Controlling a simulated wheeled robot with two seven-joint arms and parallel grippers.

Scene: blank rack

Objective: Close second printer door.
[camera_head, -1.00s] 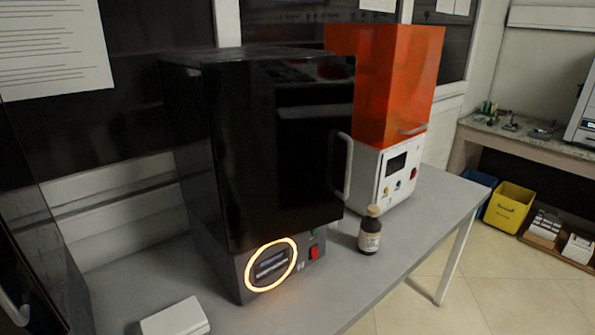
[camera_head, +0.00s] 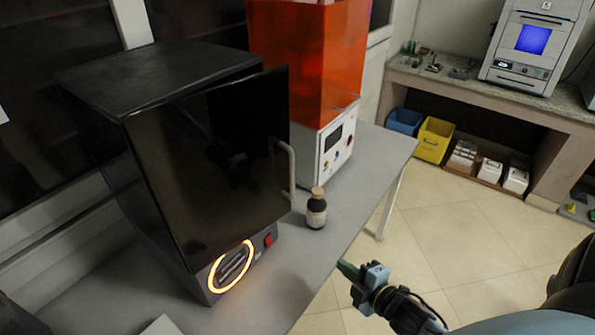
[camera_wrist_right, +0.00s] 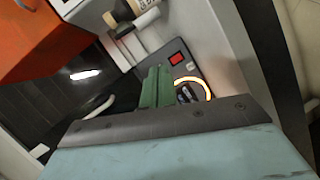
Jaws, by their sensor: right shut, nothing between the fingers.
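The black printer (camera_head: 95,85) stands on the grey table. Its glossy dark door (camera_head: 205,165) is ajar, standing out from the body, with a pale bar handle (camera_head: 291,172) on its right edge. My right gripper (camera_head: 346,269) is shut and empty, in front of the table's edge, right of and apart from the door. In the right wrist view, its green fingers (camera_wrist_right: 157,86) lie together, with the printer's glowing ring (camera_wrist_right: 207,88) and red switch (camera_wrist_right: 176,59) behind them. My left gripper is not in view.
A brown bottle (camera_head: 316,210) stands on the table, just right of the door handle. An orange-topped white printer (camera_head: 305,55) is behind it. The table (camera_head: 290,265) is clear at its front edge. Open tiled floor (camera_head: 450,235) lies to the right.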

